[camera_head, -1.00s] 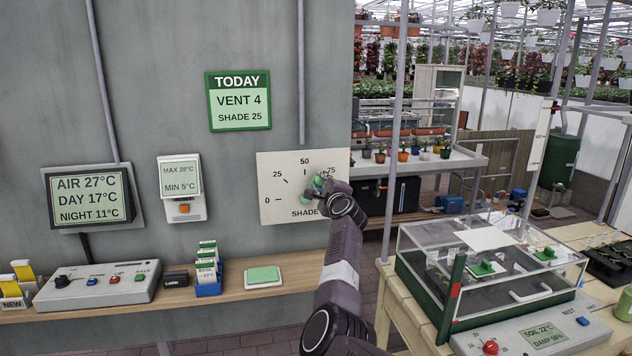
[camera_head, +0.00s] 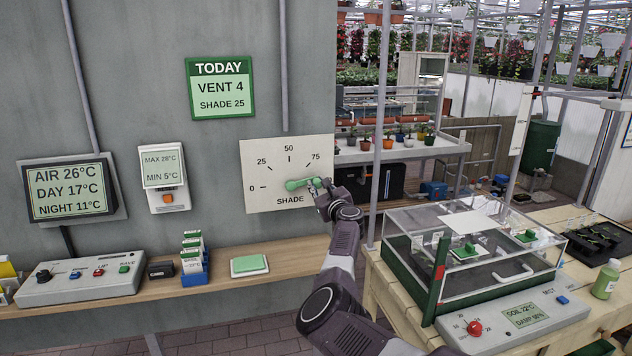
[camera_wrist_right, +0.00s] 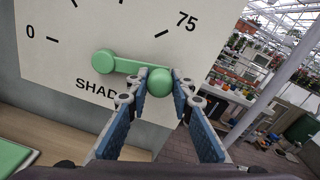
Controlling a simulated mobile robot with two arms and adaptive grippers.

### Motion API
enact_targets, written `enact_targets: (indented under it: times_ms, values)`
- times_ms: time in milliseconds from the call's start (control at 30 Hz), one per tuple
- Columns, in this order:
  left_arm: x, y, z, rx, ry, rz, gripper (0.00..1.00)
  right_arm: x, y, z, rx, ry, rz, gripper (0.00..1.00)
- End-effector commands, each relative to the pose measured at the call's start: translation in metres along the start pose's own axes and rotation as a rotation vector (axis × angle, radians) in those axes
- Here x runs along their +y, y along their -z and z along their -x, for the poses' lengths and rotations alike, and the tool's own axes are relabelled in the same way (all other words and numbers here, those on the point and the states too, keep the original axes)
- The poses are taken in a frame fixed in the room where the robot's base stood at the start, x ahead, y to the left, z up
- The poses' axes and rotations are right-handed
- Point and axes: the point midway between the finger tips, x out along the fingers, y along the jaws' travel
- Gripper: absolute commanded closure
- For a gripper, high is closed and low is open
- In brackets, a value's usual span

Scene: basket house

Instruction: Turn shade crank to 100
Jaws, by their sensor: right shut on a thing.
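The shade crank (camera_head: 302,183) is a green arm with a round knob on a white dial plate (camera_head: 258,160) on the grey wall. The plate is marked 0, 25, 50, 75 and SHADE; a 100 mark does not show clearly. The crank arm runs right from its hub, almost level. My right gripper (camera_head: 321,187) is at its right end. In the right wrist view the hub (camera_wrist_right: 104,62) is at left and the knob (camera_wrist_right: 160,82) sits between the blue fingers, which are shut on it. My left gripper is not in view.
A sign (camera_head: 222,88) reads TODAY, VENT 4, SHADE 25. A wooden shelf (camera_head: 220,262) below the dial holds a control box (camera_head: 82,284), blue card holder (camera_head: 194,270) and green pad (camera_head: 249,264). A clear-lidded case (camera_head: 470,240) stands on the bench at right.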

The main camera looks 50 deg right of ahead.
Motion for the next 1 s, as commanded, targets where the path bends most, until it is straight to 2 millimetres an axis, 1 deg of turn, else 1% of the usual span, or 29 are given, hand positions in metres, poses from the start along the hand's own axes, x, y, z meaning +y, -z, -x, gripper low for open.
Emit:
enact_targets:
  times_ms: [33,300,500,900,933,1000]
  values:
    - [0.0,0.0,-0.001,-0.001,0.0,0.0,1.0,0.001,0.006,0.001,0.004,-0.001,-0.025,1.0]
    - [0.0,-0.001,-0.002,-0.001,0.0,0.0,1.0,0.004,0.015,0.001,0.0,0.0,-0.134,1.0]
    - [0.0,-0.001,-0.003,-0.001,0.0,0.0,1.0,0.005,0.018,0.001,-0.001,-0.001,-0.164,1.0]
    - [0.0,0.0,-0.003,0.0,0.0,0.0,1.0,0.006,0.018,0.0,-0.001,-0.002,-0.171,1.0]
    - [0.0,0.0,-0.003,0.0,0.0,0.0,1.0,0.006,0.018,0.0,-0.001,-0.002,-0.171,0.76]
    - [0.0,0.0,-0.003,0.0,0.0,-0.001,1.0,0.006,0.018,0.0,-0.001,-0.002,-0.171,0.68]
